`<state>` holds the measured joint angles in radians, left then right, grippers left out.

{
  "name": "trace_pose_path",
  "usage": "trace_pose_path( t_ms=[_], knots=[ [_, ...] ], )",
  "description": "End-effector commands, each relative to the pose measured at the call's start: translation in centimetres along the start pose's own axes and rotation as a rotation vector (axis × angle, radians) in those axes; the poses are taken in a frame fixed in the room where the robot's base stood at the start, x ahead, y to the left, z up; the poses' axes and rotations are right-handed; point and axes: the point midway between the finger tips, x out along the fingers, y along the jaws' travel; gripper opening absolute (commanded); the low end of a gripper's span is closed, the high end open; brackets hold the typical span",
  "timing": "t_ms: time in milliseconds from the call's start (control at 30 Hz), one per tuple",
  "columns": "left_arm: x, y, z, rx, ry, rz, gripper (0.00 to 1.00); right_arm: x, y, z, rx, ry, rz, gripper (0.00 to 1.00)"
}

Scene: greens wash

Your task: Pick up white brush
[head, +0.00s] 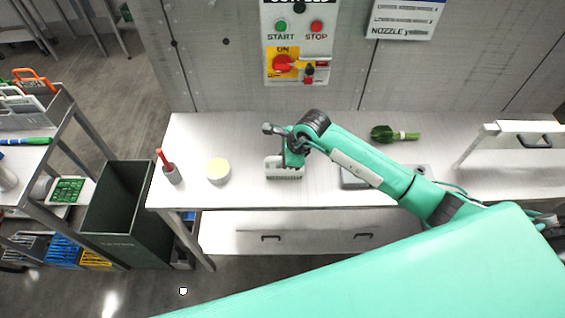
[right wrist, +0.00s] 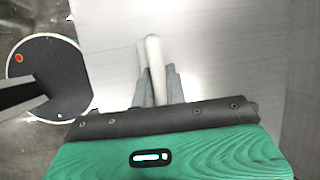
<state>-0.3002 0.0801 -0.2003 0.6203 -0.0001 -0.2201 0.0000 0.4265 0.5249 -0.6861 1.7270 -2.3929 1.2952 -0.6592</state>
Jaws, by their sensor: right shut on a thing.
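The white brush (right wrist: 154,60) shows in the right wrist view as a pale, rounded bar between two grey fingers. My right gripper (right wrist: 160,88) is shut on it, and the fingers hide its lower part. In the head view my right gripper (head: 288,162) is over the middle of the white worktop. A white piece with a ribbed front (head: 284,175) shows right beneath it. I cannot tell whether this piece is part of the brush or a holder. My left gripper is not in view.
On the worktop (head: 230,135) are a red-handled tool in a grey cup (head: 172,174), a pale round tub (head: 218,170) and leafy greens (head: 393,134). A grey tray (head: 354,178) sits partly behind my right arm. A dark green bin (head: 118,222) stands left of the table.

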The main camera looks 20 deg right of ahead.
Motion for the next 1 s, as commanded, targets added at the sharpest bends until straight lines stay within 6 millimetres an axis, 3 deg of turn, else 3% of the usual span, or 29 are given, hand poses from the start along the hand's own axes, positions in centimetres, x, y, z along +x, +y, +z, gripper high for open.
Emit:
trace_pose_path(
  t_ms=[267,700,1000],
  knots=[
    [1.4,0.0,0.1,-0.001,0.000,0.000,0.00,-2.9,-0.8,1.2,-0.005,-0.002,-0.007,0.00],
    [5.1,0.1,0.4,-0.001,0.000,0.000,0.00,-13.6,-3.0,5.7,-0.004,-0.002,-0.006,0.00],
    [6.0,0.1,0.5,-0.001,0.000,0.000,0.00,-17.2,-3.8,7.2,-0.001,-0.002,-0.003,0.00]
  ],
)
